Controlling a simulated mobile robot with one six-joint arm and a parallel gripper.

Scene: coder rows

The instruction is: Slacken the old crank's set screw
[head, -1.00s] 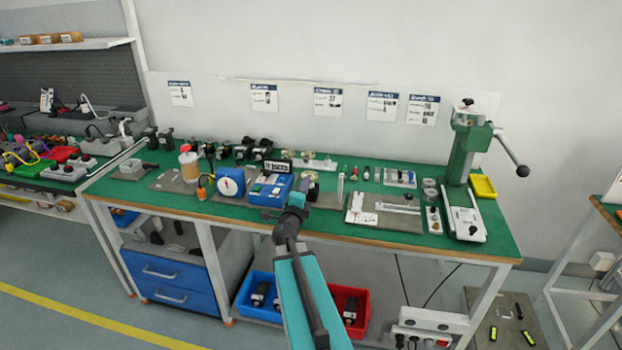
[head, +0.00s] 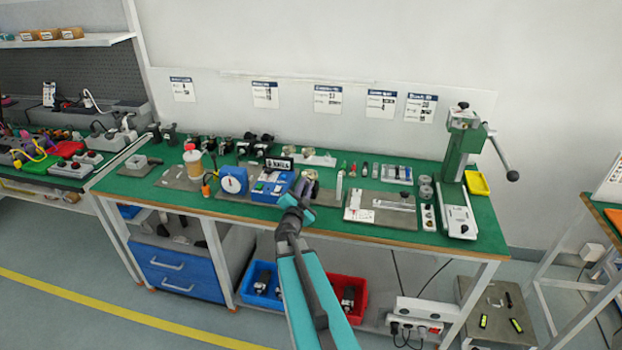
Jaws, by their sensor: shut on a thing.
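My gripper (head: 300,190) is at the front middle of the green bench (head: 330,222), just right of a blue box (head: 268,191). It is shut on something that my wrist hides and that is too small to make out. A small greyish part (head: 311,181) stands on a grey plate right at the gripper's tip. I cannot tell whether they touch. I cannot pick out the old crank or its set screw at this size.
A blue round dial (head: 234,179) stands left of the blue box. A grey plate (head: 381,216) with metal parts lies to the right. A tall green press (head: 461,150) with a lever and a yellow tray (head: 478,183) stand at the right end.

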